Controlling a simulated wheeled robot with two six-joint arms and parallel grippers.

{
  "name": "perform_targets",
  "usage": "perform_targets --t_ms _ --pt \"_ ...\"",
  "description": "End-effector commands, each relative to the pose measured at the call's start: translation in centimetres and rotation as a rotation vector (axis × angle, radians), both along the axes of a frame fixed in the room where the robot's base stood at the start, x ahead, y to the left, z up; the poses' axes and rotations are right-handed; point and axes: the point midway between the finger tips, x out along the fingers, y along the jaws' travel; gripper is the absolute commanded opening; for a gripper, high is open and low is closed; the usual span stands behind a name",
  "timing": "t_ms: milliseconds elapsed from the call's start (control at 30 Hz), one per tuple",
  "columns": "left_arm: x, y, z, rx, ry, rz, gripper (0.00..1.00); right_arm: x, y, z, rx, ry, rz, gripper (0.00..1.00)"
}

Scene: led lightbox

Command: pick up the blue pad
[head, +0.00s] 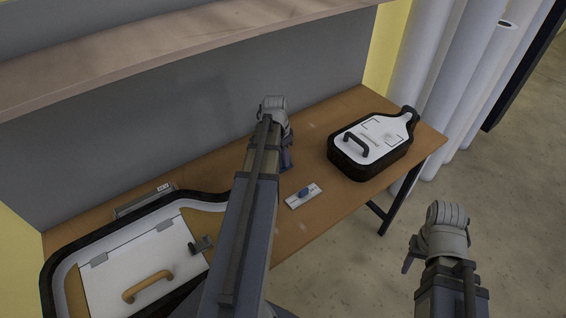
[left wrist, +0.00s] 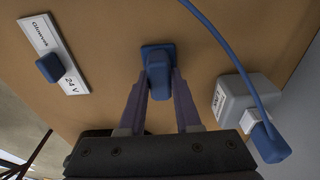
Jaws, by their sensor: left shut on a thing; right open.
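The blue pad (left wrist: 157,62) is a small blue block between the fingers of my left gripper (left wrist: 158,82) in the left wrist view. The fingers are shut on it, one on each side, above the brown table. Whether it still touches the table I cannot tell. In the head view my left gripper (head: 286,160) is over the middle of the table, mostly behind my arm, and the pad cannot be made out there. My right gripper (head: 411,262) is open and empty, off the table's front right side.
A white label plate (head: 292,202) with a blue block (head: 304,192) lies near the table's front edge. The left wrist view shows a grey box (left wrist: 238,102) with a blue cable (left wrist: 232,55).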

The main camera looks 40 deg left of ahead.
Motion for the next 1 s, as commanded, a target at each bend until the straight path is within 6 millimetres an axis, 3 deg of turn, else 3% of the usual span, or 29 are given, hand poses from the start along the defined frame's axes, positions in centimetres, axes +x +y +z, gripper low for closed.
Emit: perform_targets --t_ms 567,767,1000 --pt "0.0 0.0 0.4 0.000 0.000 0.000 0.00 0.0 0.0 0.4 0.000 0.000 0.000 0.50" --pt "0.0 0.0 2.1 0.000 0.000 0.000 0.00 0.0 0.0 2.1 0.000 0.000 0.000 0.50" --pt "0.0 0.0 5.6 0.000 0.000 0.000 0.00 0.0 0.0 5.6 0.000 0.000 0.000 0.50"
